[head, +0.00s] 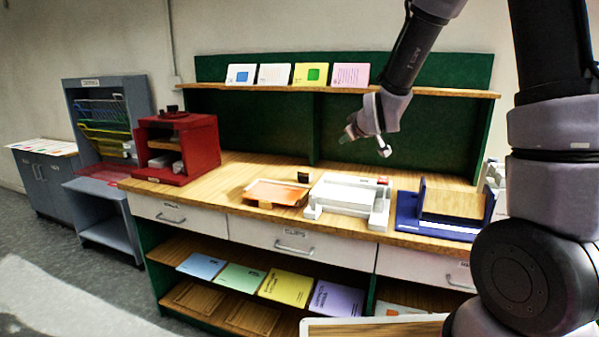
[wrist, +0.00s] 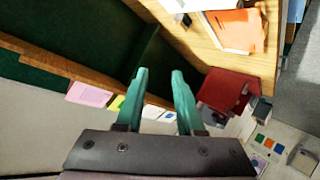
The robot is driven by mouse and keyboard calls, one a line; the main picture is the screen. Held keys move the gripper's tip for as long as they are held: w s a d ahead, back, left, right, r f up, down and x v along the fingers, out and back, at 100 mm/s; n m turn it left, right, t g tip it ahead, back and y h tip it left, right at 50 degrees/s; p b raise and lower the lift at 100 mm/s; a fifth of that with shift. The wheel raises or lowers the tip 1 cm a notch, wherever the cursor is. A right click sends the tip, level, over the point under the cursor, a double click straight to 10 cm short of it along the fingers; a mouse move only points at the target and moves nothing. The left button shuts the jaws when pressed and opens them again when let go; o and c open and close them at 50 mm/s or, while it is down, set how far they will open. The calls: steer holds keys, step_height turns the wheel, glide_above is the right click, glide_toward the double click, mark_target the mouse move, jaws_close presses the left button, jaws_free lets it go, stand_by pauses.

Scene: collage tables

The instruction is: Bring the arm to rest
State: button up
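My gripper (wrist: 158,74) shows in the wrist view with two teal fingers apart and nothing between them. In the head view my gripper (head: 349,132) hangs in the air above the wooden worktop (head: 228,172), in front of the green back panel (head: 420,130) and below the upper shelf (head: 430,91). My arm comes down to it from the upper right. The fingers look small and partly unclear in the head view.
A red cabinet (head: 202,148), an orange tray (head: 275,192), a white holder (head: 345,196) and a blue-sided wooden stand (head: 452,204) occupy the worktop. Several cards, including a yellow one (head: 311,73), stand on the upper shelf. A grey rack (head: 145,95) is at left.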

steer(key=s+d+r+m+g, duration=0.1)
steer(key=s+d+r+m, duration=0.2)
steer(key=s+r, duration=0.25)
steer(key=s+d+r+m+g, duration=0.1)
steer(key=s+d+r+m, duration=0.1)
steer(key=s+d+r, duration=0.3)
steer(key=s+d+r+m+g, duration=0.1)
steer(key=s+m, duration=0.2)
steer(key=s, duration=0.7)
steer(key=s+d+m+g, duration=0.1)
steer(key=s+m+g, duration=0.1)
steer(key=s, duration=0.8)
steer(key=shift+s+r+m, duration=0.25)
steer(key=shift+r+m, duration=0.1)
steer(key=shift+m, duration=0.25)
steer(key=shift+d, duration=0.1)
